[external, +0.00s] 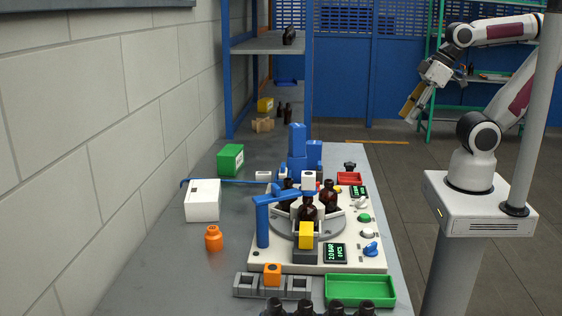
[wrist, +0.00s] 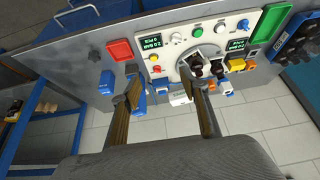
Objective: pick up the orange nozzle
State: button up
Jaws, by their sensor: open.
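An orange block with a dark opening on top (external: 272,274), which looks like the nozzle, sits in the middle slot of a grey holder (external: 245,287) at the near end of the bench. A small orange block (wrist: 251,64) at the right of the wrist view appears to be the same one. A separate orange jar-shaped piece (external: 213,239) stands upright on the bench to the left. My gripper (external: 412,104) is raised at the right, far from both, with its fingers apart and nothing between them; it also shows in the wrist view (wrist: 170,98).
The white machine (external: 340,258) carries a turntable with dark bottles, a blue arm (external: 262,222) and a yellow block (external: 306,236). A green tray (external: 360,288) and several dark bottles lie near the holder. A white box (external: 202,203) stands left.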

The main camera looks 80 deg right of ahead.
jog(key=w+a+r+n+t+y, duration=0.1)
jog(key=w+a+r+t+y, duration=0.2)
jog(key=w+a, duration=1.35)
jog(key=m+t+h, duration=0.1)
jog(key=t, duration=0.3)
send_over(273, 278)
jog(key=s+d, duration=0.3)
jog(key=s, duration=0.1)
notch_tip(273, 278, down, 18)
jog(key=f, duration=0.2)
jog(key=s+a+f+h, duration=0.1)
jog(key=f, duration=0.1)
jog(key=s+f+t+h, duration=0.1)
jog(key=f, duration=0.1)
jog(key=shift+s+a+f, duration=0.25)
jog(key=shift+f, duration=0.05)
jog(key=shift+s+f, duration=0.25)
jog(key=shift+f, duration=0.2)
jog(key=shift+x, duration=1.3)
